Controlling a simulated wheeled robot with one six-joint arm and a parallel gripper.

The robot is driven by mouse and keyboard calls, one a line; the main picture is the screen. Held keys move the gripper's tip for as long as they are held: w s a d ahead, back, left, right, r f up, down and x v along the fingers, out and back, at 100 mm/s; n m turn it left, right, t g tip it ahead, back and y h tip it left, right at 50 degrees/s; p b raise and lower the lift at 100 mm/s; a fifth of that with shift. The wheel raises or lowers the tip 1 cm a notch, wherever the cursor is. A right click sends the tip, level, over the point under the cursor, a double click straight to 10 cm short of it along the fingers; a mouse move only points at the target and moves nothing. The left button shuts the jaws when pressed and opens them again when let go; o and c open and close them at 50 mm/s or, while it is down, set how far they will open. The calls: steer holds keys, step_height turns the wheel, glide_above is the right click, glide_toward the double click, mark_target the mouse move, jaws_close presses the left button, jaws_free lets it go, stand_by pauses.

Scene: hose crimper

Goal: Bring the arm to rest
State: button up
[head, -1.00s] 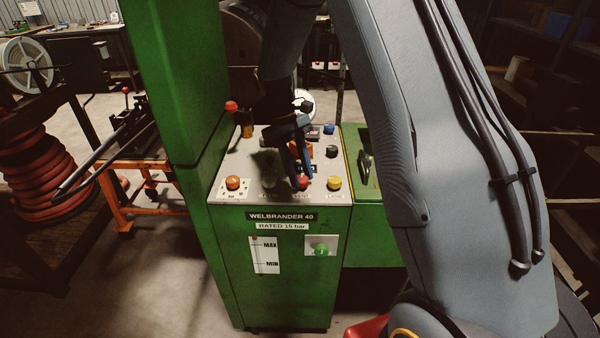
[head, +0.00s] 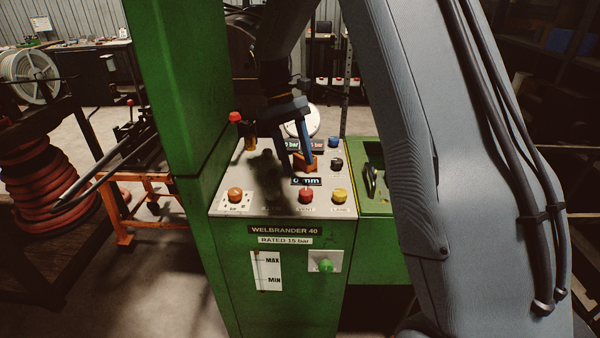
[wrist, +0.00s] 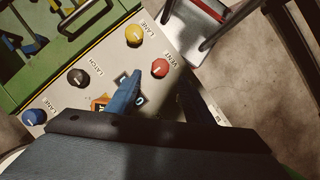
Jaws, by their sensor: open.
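My gripper (head: 296,143) hangs above the sloping control panel (head: 240,178) of the green machine, its blue fingers pointing down. It is open, with nothing visible between the fingers. In the wrist view the fingers (wrist: 160,98) stand apart over the panel. Near them are a red knob (wrist: 160,68), a yellow knob (wrist: 134,35), a black knob (wrist: 77,77) and a blue knob (wrist: 32,117). An orange part (head: 304,164) on the panel is partly hidden behind the fingers in the head view.
A green column (head: 180,80) rises at the panel's left. A red-topped lever (head: 235,117) stands at the panel's back left. A green knob (head: 326,265) sticks out of the front. An orange stand (head: 150,188) and coiled red hose (head: 45,175) are farther left.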

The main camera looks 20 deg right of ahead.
steer(key=shift+r, duration=0.15)
steer(key=s+f+m+t+y, duration=0.1)
steer(key=s+f+m+t, duration=0.1)
steer(key=s, duration=0.8)
steer(key=s+d+f+m+t+y, duration=0.1)
steer(key=s+f+m+t, duration=0.1)
steer(key=s, duration=0.8)
steer(key=shift+s+f+m+t, duration=0.4)
steer(key=shift+m+t, duration=0.2)
steer(key=shift+t, duration=0.1)
